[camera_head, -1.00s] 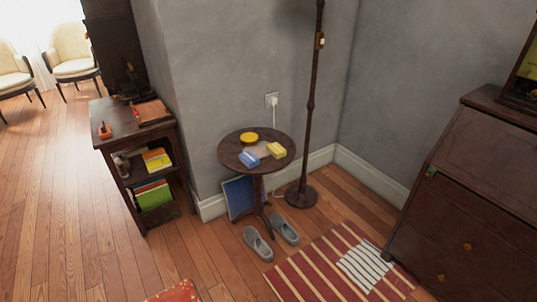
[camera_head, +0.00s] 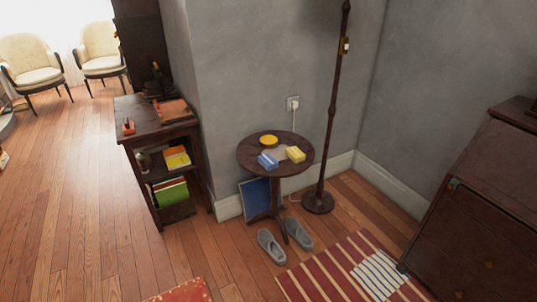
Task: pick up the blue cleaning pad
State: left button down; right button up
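The blue cleaning pad (camera_head: 268,161) lies near the front left of the top of a small round dark wooden table (camera_head: 250,145). A yellow pad (camera_head: 295,154) lies to its right, and a round yellow tin or lid (camera_head: 269,140) lies behind it. A pale flat item, perhaps a cloth, lies between them. Neither of my grippers is in the head view.
A floor lamp pole (camera_head: 330,120) stands right of the table. A low shelf (camera_head: 160,130) stands to its left. Grey slippers (camera_head: 271,246), a striped rug (camera_head: 330,268) and a red patterned item (camera_head: 185,291) lie in front. The wooden floor at left is clear.

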aim_at(266, 160)
jog(key=i+l+z, duration=0.15)
jog(key=i, duration=0.25)
jog(key=i+l+z, duration=0.1)
jog(key=i, duration=0.3)
jog(key=i+l+z, duration=0.15)
jog(key=i, duration=0.3)
